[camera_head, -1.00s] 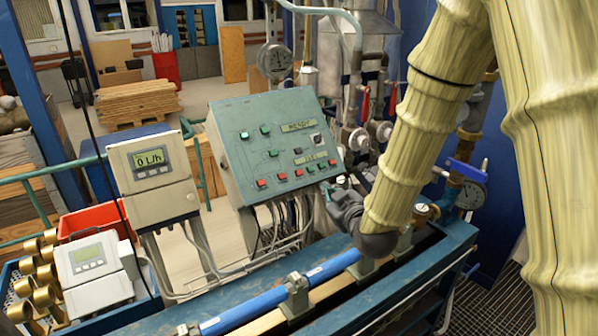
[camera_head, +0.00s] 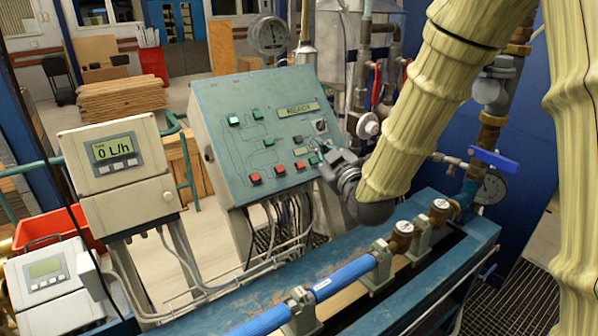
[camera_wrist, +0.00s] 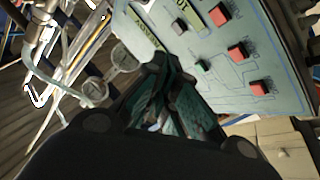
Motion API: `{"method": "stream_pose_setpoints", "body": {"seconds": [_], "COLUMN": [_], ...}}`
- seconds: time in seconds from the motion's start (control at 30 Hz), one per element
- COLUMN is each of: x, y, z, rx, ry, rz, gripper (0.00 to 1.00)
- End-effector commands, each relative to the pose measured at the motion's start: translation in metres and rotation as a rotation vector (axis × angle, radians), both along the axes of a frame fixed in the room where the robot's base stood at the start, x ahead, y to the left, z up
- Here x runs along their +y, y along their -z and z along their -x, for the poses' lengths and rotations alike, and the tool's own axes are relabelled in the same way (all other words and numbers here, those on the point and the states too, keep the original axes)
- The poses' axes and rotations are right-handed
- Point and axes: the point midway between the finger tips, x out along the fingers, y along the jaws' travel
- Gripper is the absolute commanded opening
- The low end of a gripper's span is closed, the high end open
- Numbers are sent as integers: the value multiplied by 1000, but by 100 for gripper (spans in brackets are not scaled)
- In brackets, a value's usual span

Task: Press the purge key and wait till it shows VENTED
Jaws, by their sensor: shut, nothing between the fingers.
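The green-grey control panel (camera_head: 235,125) stands tilted in mid-view, with red and green keys and a lit display (camera_head: 297,109) that seems to read READY. A smaller display (camera_head: 302,151) lies lower on the panel, partly hidden by my gripper. My gripper (camera_head: 324,160) is shut and empty in front of the panel's lower right part; contact cannot be told. In the wrist view, my dark fingers (camera_wrist: 163,85) point at the panel (camera_wrist: 282,60), near a green key (camera_wrist: 201,66) and red keys (camera_wrist: 238,51).
A flow meter (camera_head: 118,152) reading 0 L/h stands left of the panel. A blue pipe (camera_head: 343,277) runs along the bench in front. Pipes, red-handled valves and a gauge (camera_head: 492,188) crowd the right. A red crate (camera_head: 50,227) is at left.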

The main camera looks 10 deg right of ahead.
Motion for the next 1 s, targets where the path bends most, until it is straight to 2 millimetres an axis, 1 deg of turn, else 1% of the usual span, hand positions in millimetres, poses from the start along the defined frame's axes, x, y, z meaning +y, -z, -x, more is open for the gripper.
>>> {"method": "stream_pose_setpoints", "body": {"seconds": [0.03, 0.4, 0.57, 0.77, 1.0], "x": [0, 1, 1, 6, 12], "y": [4, 3, 7, 20, 38], "z": [0, 0, -3, -15, -34], "rx": [-1, 0, 0, 0, 0], "ry": [0, -1, 0, 0, 0], "rz": [0, 0, 0, 0, 0], "gripper": [0, 0, 0, 0, 0]}}
